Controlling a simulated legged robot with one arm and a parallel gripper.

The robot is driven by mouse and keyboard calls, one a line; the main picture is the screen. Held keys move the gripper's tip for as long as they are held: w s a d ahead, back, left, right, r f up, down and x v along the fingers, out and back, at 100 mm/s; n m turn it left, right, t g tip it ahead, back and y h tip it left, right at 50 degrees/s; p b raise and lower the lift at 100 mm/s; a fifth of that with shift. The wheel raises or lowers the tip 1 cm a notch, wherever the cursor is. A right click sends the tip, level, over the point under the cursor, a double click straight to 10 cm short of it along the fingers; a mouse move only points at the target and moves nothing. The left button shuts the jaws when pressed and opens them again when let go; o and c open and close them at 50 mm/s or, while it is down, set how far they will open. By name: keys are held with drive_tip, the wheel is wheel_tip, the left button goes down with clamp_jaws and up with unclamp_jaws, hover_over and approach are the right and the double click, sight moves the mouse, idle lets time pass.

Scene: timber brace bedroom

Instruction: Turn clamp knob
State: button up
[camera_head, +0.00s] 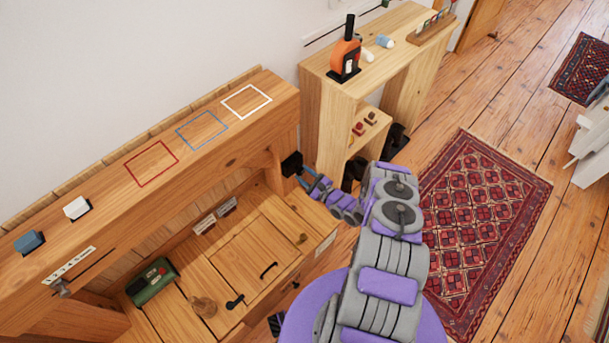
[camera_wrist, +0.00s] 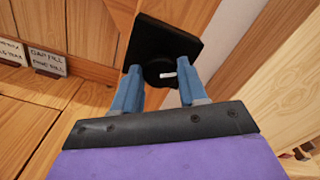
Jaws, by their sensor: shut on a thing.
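The clamp knob (camera_wrist: 160,73) is a dark round knob with a small white mark, in front of a black square plate (camera_wrist: 163,42) in the wrist view. In the head view the black clamp (camera_head: 291,164) is at the right end of the wooden desk, under its upper shelf. My gripper (camera_wrist: 160,84) has its two blue fingers on either side of the knob and is shut on it. In the head view my gripper (camera_head: 304,176) reaches in from the right, its fingertips at the clamp. Part of the knob is hidden by the fingers and the gripper body.
The wooden desk's shelf (camera_head: 217,151) carries red, blue and white outlined squares. A green case (camera_head: 151,281) sits on the lower surface. A wooden shelf unit (camera_head: 318,103) holding an orange tool (camera_head: 346,53) stands close behind my gripper. A red rug (camera_head: 480,215) lies on the floor.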

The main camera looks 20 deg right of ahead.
drive_tip(key=o, duration=0.8)
drive_tip(key=shift+d+f, duration=0.15)
drive_tip(key=shift+f, duration=0.05)
drive_tip(key=shift+o, duration=1.2)
drive_tip(key=shift+r, duration=0.1)
drive_tip(key=v, duration=1.7)
drive_tip(key=shift+s, duration=0.2)
drive_tip(key=shift+d, duration=0.1)
